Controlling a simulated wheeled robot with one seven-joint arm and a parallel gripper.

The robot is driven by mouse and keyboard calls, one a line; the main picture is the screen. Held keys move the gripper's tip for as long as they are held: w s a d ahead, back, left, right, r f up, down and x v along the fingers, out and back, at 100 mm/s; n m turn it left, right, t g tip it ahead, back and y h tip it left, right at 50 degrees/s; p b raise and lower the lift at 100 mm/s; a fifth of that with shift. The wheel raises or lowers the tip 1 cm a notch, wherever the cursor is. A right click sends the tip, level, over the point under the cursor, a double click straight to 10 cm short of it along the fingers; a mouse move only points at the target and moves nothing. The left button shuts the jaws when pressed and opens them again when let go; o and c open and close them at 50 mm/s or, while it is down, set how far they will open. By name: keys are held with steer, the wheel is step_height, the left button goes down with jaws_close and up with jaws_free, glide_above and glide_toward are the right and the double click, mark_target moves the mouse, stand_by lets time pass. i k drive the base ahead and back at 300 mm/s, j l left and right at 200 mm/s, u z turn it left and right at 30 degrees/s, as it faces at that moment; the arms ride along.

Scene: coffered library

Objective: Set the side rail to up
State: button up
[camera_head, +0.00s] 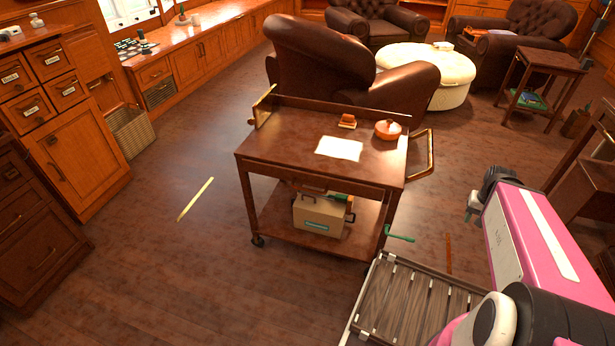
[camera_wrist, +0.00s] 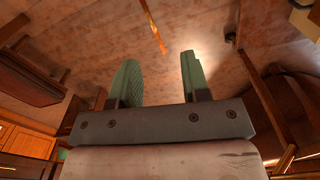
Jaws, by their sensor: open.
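A dark wooden trolley (camera_head: 285,162) stands in the middle of the head view. A brass-coloured rail (camera_head: 429,155) loops outward from its right end. Another brass-edged piece (camera_head: 263,104) stands up at its left end. I cannot tell for certain which of these is the side rail, or how it is hinged. My gripper (camera_wrist: 157,72) shows in the wrist view with its two green fingers apart and nothing between them. The fingers are above the floor and touch nothing that I can see. I cannot make the fingers out surely in the head view.
The trolley top holds a paper (camera_head: 339,148), a small orange-brown block (camera_head: 348,121) and an orange lidded pot (camera_head: 387,130). A beige box (camera_head: 320,215) sits on its lower shelf. A leather armchair (camera_head: 315,65) stands close behind. A yellow strip (camera_head: 195,199) lies on open floor at left.

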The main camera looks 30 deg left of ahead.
mark_target(359, 190)
steer(key=l+u, duration=0.15)
steer(key=u, duration=1.05)
steer(key=j+u, duration=0.15)
steer(key=u, duration=0.5)
steer(key=l+u, duration=0.35)
steer(key=k+l+u, duration=0.1)
steer(key=u, duration=0.25)
steer(key=l, duration=0.1)
